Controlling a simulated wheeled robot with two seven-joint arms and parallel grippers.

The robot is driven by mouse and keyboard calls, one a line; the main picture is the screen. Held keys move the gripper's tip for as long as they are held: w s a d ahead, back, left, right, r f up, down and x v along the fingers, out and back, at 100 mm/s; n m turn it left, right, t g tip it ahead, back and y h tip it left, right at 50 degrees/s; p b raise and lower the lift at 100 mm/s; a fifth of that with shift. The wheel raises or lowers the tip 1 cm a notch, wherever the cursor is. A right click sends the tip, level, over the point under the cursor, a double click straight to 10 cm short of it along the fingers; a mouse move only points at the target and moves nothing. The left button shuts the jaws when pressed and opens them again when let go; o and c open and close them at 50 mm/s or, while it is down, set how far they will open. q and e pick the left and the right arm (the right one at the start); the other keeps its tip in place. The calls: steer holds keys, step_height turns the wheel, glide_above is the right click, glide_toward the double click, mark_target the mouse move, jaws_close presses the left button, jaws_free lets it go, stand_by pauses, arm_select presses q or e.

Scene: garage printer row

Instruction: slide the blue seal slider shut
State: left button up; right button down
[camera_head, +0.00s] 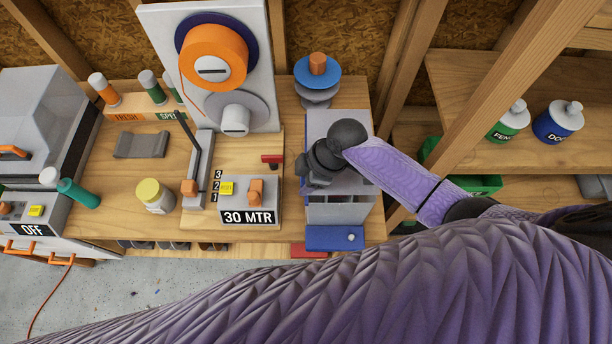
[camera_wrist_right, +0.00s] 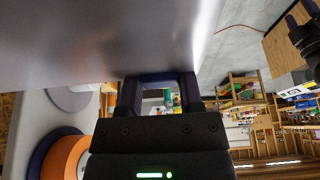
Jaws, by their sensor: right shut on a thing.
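My right gripper (camera_head: 317,172) is over the left part of the grey box at the right end of the bench. In the right wrist view its fingers (camera_wrist_right: 158,92) straddle a dark blue bar (camera_wrist_right: 155,77), which I take to be the blue seal slider, against a smooth grey face. The jaws are shut on it; in the head view, the gripper hides it. A blue panel (camera_head: 322,237) with a small light knob is at the foot of the grey box (camera_head: 350,213). A dark pronged shape at the wrist view's upper right may be my left gripper (camera_wrist_right: 300,27); its jaws are unclear.
A blue-topped stack (camera_head: 317,78) is behind my gripper. A wooden post (camera_head: 510,85) is at right.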

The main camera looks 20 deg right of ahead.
steer(key=shift+s+a+r+p, duration=0.15)
steer(key=shift+s+a+p, duration=0.05)
steer(key=shift+s+p, duration=0.55)
steer(key=shift+c, duration=1.2)
jaws_free()
steer(key=shift+w, duration=0.1)
steer(key=p+v, duration=0.1)
steer(key=v, duration=0.8)
steer(key=shift+d+r, duration=0.2)
